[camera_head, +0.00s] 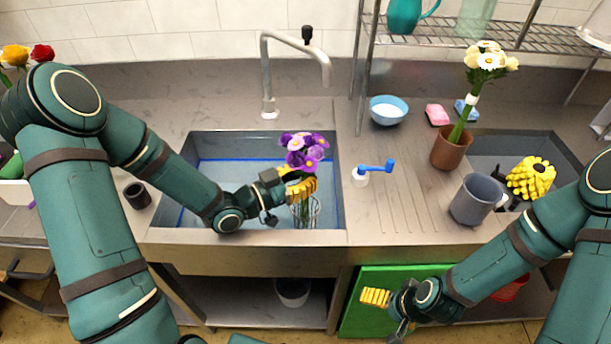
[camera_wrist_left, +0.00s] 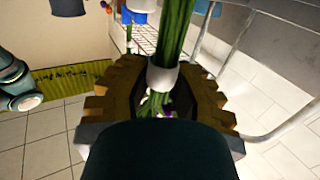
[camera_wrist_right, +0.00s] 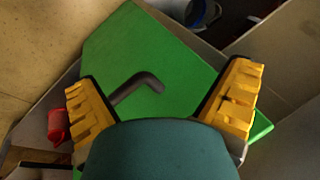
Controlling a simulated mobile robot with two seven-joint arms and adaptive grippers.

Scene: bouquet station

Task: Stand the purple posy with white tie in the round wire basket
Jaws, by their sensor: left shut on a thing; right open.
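The purple posy (camera_head: 303,150) has purple and white blooms and green stems pointing down over the sink. Its white tie (camera_wrist_left: 162,78) shows in the left wrist view, between my left fingers. My left gripper (camera_head: 300,188) is shut on the posy's stems. A round, thin-walled holder that looks like the wire basket (camera_head: 314,212) is in the sink just below this gripper. The stems overlap it; I cannot tell whether their ends are inside. My right gripper (camera_head: 384,305) is open and empty in front of the counter, and its spread fingers show in the right wrist view (camera_wrist_right: 160,105).
The sink (camera_head: 336,165) has a tall tap (camera_head: 268,80) behind it. A green panel (camera_head: 360,290) with a dark handle (camera_wrist_right: 138,88) is near my right gripper. A brown pot (camera_head: 452,150) with white flowers and a grey mug (camera_head: 472,198) stand right of the ribbed drainboard.

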